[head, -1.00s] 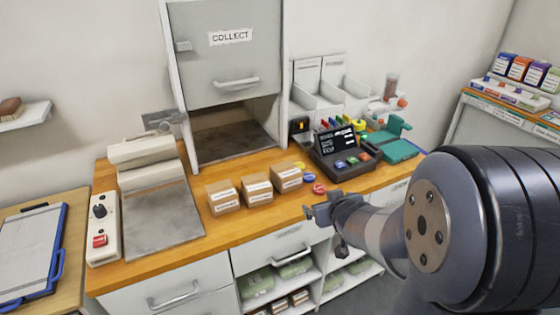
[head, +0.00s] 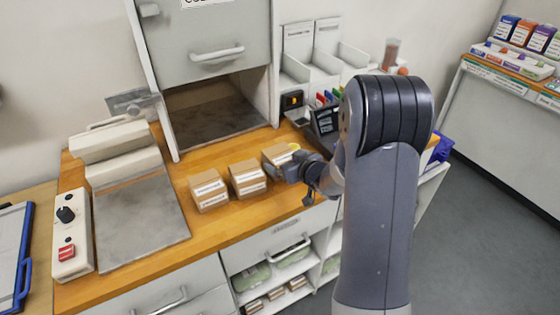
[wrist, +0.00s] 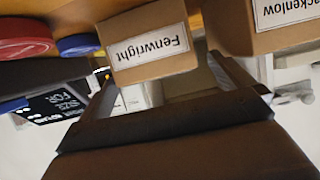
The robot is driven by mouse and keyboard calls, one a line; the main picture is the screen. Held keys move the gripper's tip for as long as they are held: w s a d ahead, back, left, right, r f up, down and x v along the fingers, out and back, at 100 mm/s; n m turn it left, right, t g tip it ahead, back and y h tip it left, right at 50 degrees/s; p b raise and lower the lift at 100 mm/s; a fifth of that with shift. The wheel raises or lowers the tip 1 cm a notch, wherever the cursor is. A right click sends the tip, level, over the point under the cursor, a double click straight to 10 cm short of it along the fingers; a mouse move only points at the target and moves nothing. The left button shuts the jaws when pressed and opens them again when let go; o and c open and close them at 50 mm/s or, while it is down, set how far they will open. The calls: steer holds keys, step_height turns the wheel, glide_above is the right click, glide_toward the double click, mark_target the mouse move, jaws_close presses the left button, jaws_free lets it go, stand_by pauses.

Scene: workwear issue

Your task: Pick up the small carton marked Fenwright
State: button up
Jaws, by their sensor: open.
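The small brown carton marked Fenwright (wrist: 150,47) shows upside down in the wrist view, its white label facing me. In the head view it appears to be the rightmost carton (head: 275,153) of three on the wooden counter, partly hidden by my gripper. My gripper (head: 279,172) is at its front right. In the wrist view my gripper (wrist: 160,75) is open and empty, its two fingers reaching towards the carton's two sides. I cannot tell whether they touch it.
A carton with a label ending "ackenlow" (wrist: 280,22) stands close beside it; another carton (head: 208,190) is further left. Red (wrist: 25,38) and blue (wrist: 78,44) rolls lie on the other side. A dark display (wrist: 52,105) shows behind. Bare counter lies in front of the cartons.

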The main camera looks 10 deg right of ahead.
mark_target(280, 157)
steer(key=shift+f+p+x, duration=0.2)
steer(key=shift+p+x, duration=0.45)
steer(key=shift+x, duration=1.95)
steer(key=shift+d, duration=0.15)
steer(key=shift+c, duration=0.6)
steer(key=c, duration=0.9)
